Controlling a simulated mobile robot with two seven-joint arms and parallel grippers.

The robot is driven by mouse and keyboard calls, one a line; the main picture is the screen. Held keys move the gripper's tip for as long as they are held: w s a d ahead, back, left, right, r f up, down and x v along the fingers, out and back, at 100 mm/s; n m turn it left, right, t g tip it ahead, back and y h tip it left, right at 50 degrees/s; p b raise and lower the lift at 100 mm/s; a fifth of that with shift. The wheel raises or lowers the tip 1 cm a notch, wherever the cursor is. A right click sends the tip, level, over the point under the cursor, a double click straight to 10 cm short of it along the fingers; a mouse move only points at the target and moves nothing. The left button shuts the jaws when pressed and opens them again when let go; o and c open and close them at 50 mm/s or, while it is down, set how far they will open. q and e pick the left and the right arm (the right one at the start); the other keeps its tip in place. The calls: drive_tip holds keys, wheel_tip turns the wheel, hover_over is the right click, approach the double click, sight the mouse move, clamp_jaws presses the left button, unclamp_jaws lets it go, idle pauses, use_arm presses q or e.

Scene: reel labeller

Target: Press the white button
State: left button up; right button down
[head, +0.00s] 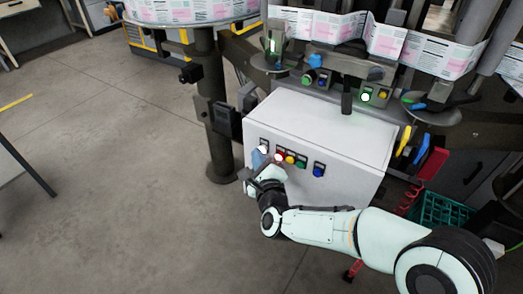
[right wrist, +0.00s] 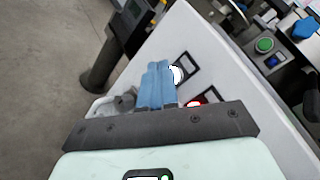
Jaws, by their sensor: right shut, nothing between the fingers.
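The white button (head: 263,149) is at the left end of a row of buttons on the front of a pale grey control box (head: 335,130). In the right wrist view the white button (right wrist: 177,75) shows on its dark plate, just right of my blue fingertips. My right gripper (head: 258,159) is shut and empty, its fingertips (right wrist: 156,84) close together at the box front beside the white button. I cannot tell whether they touch it. My left gripper is not in view.
A red button (right wrist: 194,104) is close by, partly hidden by my gripper. Yellow (head: 289,159), green (head: 301,163) and blue (head: 318,170) buttons follow to the right. A dark post (head: 213,110) stands left of the box.

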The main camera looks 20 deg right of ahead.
drive_tip(key=shift+w+d, duration=0.15)
drive_tip(key=shift+d, duration=0.05)
drive_tip(key=shift+a, duration=0.1)
idle(0.5)
drive_tip(key=shift+s+a+b, duration=0.3)
drive_tip(key=shift+s+a, duration=0.25)
drive_tip(key=shift+a, duration=0.05)
drive_tip(key=shift+s+a, duration=0.8)
drive_tip(key=shift+a, duration=0.2)
drive_tip(key=shift+s+a, duration=0.75)
drive_tip(key=shift+a, duration=0.25)
